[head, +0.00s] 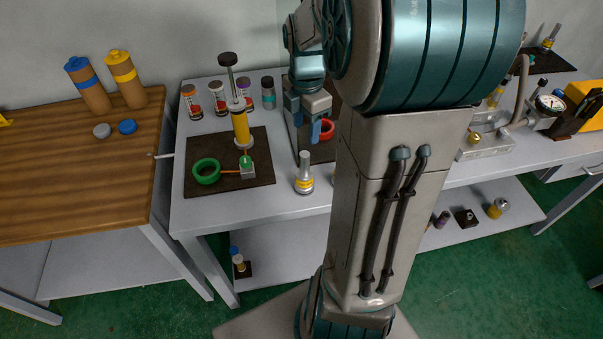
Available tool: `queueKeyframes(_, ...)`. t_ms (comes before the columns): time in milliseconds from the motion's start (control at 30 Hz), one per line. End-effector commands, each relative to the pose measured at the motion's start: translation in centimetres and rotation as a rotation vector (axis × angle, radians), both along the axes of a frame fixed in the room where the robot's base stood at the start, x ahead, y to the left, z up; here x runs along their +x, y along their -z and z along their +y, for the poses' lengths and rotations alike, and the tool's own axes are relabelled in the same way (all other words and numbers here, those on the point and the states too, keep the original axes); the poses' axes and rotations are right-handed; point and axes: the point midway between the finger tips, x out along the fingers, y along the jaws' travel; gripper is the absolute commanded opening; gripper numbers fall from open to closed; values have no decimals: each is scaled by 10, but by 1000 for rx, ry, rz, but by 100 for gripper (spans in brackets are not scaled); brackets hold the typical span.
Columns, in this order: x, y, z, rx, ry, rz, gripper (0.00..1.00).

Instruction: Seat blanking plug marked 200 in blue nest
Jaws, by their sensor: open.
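My gripper (305,122) hangs over the grey bench with its blue fingers apart and nothing between them. A silver plug-shaped piece with a yellow band (304,174) stands upright at the bench's front edge, below my gripper in the picture. Other banded pieces stand on the lower shelf, one silver and yellow (497,208) and one with a purple band (442,220). No marking is legible, so I cannot tell which is the plug marked 200. I cannot make out a blue nest; my arm hides the middle of the bench.
A dark mat (210,188) holds a green ring (206,171) and a yellow upright tool (241,128). A red ring (327,130) lies close beside my fingers. Several small jars (218,98) stand behind. A gauge (549,104) is at right. A wooden table (60,165) stands left.

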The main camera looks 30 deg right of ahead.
Motion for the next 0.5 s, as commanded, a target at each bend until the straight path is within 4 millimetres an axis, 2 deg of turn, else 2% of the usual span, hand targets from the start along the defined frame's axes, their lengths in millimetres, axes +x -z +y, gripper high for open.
queueKeyframes(300, -1, 61, 1, 4, -2, 4, 49)
queueKeyframes(500, -1, 78, 1, 2, 0, 1, 49)
